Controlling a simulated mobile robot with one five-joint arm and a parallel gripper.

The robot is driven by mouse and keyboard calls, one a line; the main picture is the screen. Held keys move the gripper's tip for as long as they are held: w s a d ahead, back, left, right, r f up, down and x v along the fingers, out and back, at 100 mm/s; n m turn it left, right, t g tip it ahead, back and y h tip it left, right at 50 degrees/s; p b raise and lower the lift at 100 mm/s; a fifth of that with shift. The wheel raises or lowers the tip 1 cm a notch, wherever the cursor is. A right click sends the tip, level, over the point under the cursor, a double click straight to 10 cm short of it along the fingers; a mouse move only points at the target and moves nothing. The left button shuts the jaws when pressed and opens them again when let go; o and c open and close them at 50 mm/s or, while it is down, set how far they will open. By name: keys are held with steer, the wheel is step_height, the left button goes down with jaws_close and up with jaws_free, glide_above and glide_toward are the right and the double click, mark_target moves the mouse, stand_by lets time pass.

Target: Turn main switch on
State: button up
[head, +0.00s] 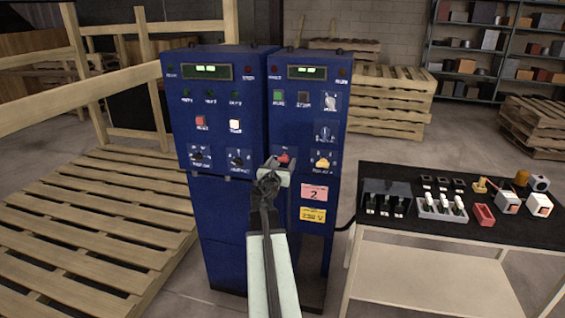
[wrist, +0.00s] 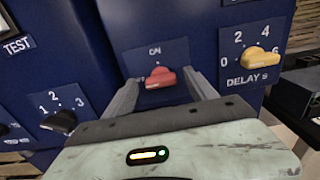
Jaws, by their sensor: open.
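The main switch, a red rotary knob (wrist: 160,77) on a blue plate with a label reading "ON" or similar above it, is on the front of the right blue cabinet. It also shows in the head view as a red knob (head: 283,159), partly behind my gripper. My gripper (wrist: 163,90) is open, with one finger on each side of the red knob in the wrist view. I cannot tell whether the fingers touch it. In the head view my gripper (head: 277,165) is right at the cabinet front.
A yellow knob (wrist: 260,57) marked "DELAY S" sits right of the red one, and a black knob (wrist: 60,121) sits left. A black-topped table (head: 400,232) with parts stands right of the cabinets. A wooden pallet (head: 100,220) lies at left.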

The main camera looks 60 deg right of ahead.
steer(key=shift+w+d, duration=0.15)
steer(key=shift+d, duration=0.25)
steer(key=c, duration=1.4)
steer(key=shift+w+r, duration=0.1)
